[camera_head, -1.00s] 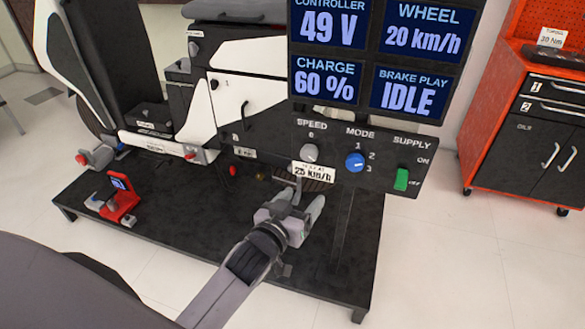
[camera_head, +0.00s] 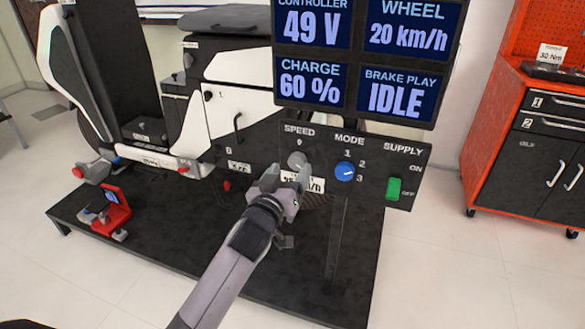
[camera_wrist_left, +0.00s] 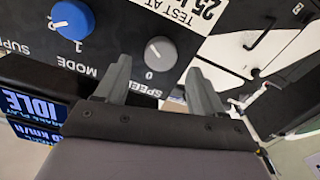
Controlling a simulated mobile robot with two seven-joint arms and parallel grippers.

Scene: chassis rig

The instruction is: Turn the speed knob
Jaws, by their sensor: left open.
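The grey speed knob (camera_head: 297,159) sits on the black control panel under the word SPEED. Its white pointer line shows in the left wrist view, where the knob (camera_wrist_left: 160,53) appears upside down with a 0 mark by it. My left gripper (camera_head: 287,178) is open just in front of and below the knob in the head view. In the left wrist view its two fingers (camera_wrist_left: 160,82) stand apart, with the knob between them in the picture; contact cannot be seen. The gripper partly covers the "TEST AT 25 km/h" label (camera_head: 316,184). The wheel display (camera_head: 415,28) reads 20 km/h.
The blue mode knob (camera_head: 345,172) is close to the right of the speed knob, pointing towards 3. The green supply switch (camera_head: 393,189) is farther right. The screens hang above the panel. A red device (camera_head: 113,210) stands on the black platform (camera_head: 150,246). A red tool cabinet (camera_head: 490,150) is at right.

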